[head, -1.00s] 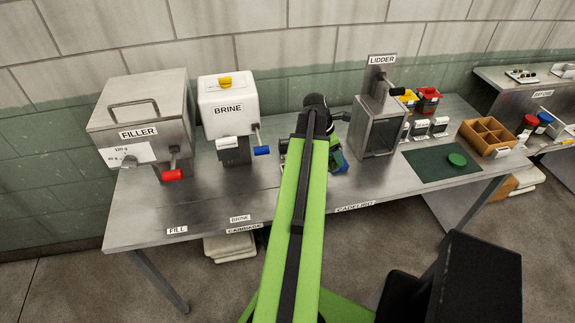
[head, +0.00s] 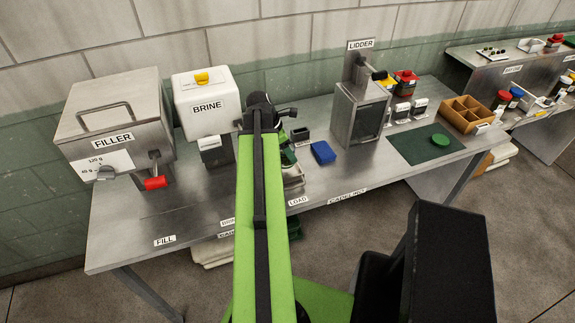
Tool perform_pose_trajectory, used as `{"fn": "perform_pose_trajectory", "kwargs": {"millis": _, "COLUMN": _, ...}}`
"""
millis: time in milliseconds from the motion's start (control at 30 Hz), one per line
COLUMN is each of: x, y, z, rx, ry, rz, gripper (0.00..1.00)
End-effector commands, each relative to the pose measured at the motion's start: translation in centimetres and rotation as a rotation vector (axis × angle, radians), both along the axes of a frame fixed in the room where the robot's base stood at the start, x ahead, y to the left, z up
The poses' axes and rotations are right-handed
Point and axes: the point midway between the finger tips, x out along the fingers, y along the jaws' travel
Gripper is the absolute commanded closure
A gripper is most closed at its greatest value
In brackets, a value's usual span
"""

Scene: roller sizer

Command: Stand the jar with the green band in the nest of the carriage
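My arm reaches over the bench, and its dark end (head: 262,112) is in front of the brine unit's right side. The gripper fingers are hidden or too small to read, so I cannot tell whether they are open or hold anything. A small green part (head: 288,157) shows just right of the arm; I cannot tell whether it is the jar's green band or part of my gripper. A low metal piece (head: 293,179) behind the LOAD label may be the carriage, partly hidden by my arm. Its nest cannot be made out. No jar is clearly visible.
The filler (head: 113,130) and brine unit (head: 208,103) stand left, the lidder (head: 361,110) right. A blue block (head: 322,152) lies between my arm and the lidder. A green disc (head: 440,139) lies on a dark mat (head: 412,149) beside a wooden divided box (head: 467,115). The front left bench is clear.

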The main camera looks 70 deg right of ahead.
Motion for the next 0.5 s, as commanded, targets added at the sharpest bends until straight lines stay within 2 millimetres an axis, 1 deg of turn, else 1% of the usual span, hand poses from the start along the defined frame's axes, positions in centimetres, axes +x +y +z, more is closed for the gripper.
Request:
{"fn": "perform_pose_trajectory", "kwargs": {"millis": 167, "x": 0.1, "y": 0.1, "z": -0.3, "rx": 0.000, "ry": 0.000, "rz": -0.002, "gripper": 0.83}}
{"fn": "perform_pose_trajectory", "kwargs": {"millis": 267, "x": 0.1, "y": 0.1, "z": -1.6, "rx": 0.000, "ry": 0.000, "rz": -0.002, "gripper": 0.83}}
{"fn": "perform_pose_trajectory", "kwargs": {"millis": 400, "x": 0.1, "y": 0.1, "z": -4.2, "rx": 0.000, "ry": 0.000, "rz": -0.002, "gripper": 0.83}}
{"fn": "perform_pose_trajectory", "kwargs": {"millis": 500, "x": 0.0, "y": 0.1, "z": -4.4, "rx": 0.000, "ry": 0.000, "rz": -0.002, "gripper": 0.83}}
